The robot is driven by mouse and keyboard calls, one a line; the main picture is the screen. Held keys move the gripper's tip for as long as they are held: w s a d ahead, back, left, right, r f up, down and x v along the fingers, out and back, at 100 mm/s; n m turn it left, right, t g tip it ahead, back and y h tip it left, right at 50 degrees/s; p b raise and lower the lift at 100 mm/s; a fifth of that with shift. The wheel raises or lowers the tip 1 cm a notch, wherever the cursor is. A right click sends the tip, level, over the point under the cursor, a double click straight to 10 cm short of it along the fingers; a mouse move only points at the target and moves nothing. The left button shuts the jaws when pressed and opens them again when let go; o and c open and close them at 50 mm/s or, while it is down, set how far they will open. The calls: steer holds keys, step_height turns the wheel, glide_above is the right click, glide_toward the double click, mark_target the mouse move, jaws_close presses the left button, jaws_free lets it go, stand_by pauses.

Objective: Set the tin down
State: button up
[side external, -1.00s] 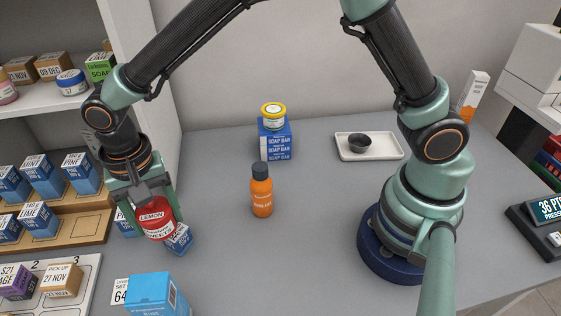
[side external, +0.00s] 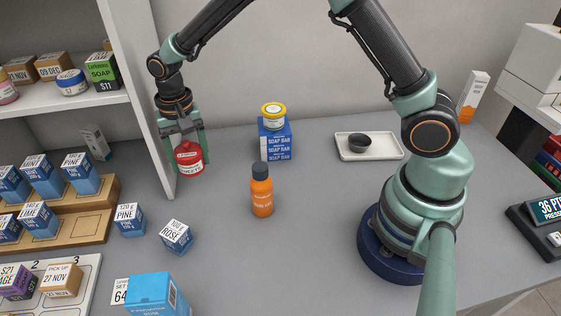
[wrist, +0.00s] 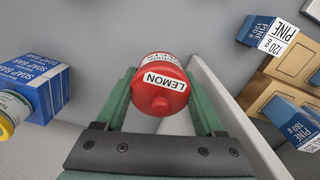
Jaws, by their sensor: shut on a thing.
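The tin is red with a white label reading LEMON (side external: 189,160). It also shows in the wrist view (wrist: 160,85), with its round red end towards the camera. My gripper (side external: 187,155) is shut on the tin, with one green finger on each side of it. In the side view the tin hangs beside the front edge of the shelf's upright side panel, left of the soap boxes. I cannot tell whether its bottom touches the counter (side external: 215,260).
The shelf's side panel (side external: 152,110) stands close to my gripper. An orange bottle (side external: 261,190) and stacked blue soap boxes (side external: 275,140) with a yellow-lidded jar (side external: 273,115) stand to the right. Blue PINE (side external: 130,220) and ROSE (side external: 177,237) boxes stand in front.

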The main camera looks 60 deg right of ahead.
mark_target(200, 185)
steer(key=f, duration=0.1)
steer(key=d+f, duration=0.1)
steer(key=shift+w+f, duration=0.25)
steer(key=shift+f, duration=0.1)
step_height(200, 185, down, 4)
steer(key=shift+r, duration=0.15)
steer(key=shift+w+d+f, duration=0.1)
steer(key=shift+d+f, duration=0.05)
steer(key=shift+f, duration=0.15)
steer(key=shift+f, duration=0.15)
steer(key=o, duration=1.5)
steer(key=shift+c, duration=0.2)
